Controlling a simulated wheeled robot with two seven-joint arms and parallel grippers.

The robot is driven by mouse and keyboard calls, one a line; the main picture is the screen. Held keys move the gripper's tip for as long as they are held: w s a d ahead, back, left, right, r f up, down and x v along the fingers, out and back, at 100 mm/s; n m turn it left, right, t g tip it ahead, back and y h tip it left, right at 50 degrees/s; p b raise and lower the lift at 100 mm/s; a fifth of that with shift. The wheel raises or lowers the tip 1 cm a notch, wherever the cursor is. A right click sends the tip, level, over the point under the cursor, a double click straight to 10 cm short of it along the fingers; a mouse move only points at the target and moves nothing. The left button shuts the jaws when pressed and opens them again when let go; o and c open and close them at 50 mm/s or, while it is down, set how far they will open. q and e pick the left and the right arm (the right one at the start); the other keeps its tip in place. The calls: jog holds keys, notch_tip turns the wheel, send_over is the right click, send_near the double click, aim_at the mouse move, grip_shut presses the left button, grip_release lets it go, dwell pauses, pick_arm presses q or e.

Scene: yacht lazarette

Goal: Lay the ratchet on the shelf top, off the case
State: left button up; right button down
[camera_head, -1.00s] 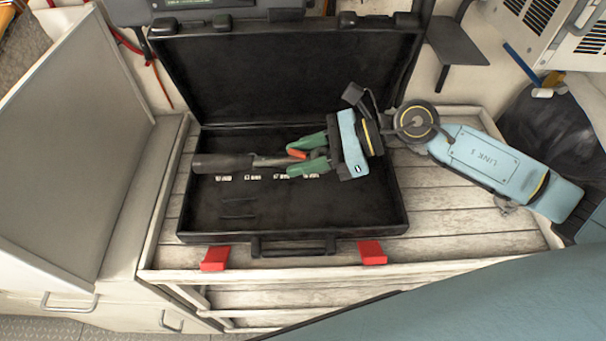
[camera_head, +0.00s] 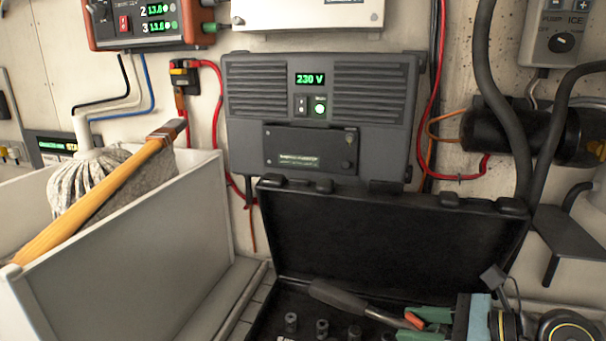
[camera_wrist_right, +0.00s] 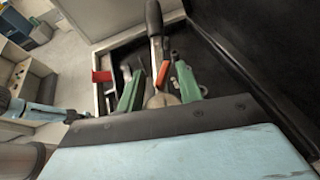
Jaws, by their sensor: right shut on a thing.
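The ratchet (camera_head: 340,297) has a dark handle and is held over the open black case (camera_head: 258,325), its handle pointing left. My right gripper (camera_head: 425,320), with green fingers, is shut on the ratchet's metal end. In the right wrist view the ratchet's handle (camera_wrist_right: 154,18) points away from the green fingers (camera_wrist_right: 158,88), with an orange-red part beside it. Dark sockets (camera_head: 322,328) stand in the case below the handle. Only a narrow strip of shelf top (camera_head: 262,283) shows left of the case.
The raised case lid (camera_head: 395,240) stands behind the ratchet. A grey bin (camera_head: 130,260) holding a mop (camera_head: 90,190) borders the left side. A 230 V unit (camera_head: 320,115) is on the back wall.

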jog(key=shift+w+d+f+m+t+h, duration=0.1)
jog(key=shift+d+f+m+t+h, duration=0.4)
jog(key=shift+d, duration=0.4)
jog(key=shift+a+f+m+t, duration=0.25)
jog(key=shift+m+t, duration=0.05)
jog(key=shift+m, duration=0.2)
jog(key=shift+a+m+t+h, duration=0.1)
jog(key=shift+m+t+h, duration=0.65)
jog(key=shift+h, duration=0.35)
jog(key=shift+d+r+m+t+h, duration=0.2)
jog(key=shift+m+t+h, duration=0.25)
jog(key=shift+m, duration=0.25)
jog(key=shift+d+r+m+t+h, duration=0.1)
jog(key=shift+d+m+t+h, duration=0.15)
jog(key=shift+m+h, duration=0.3)
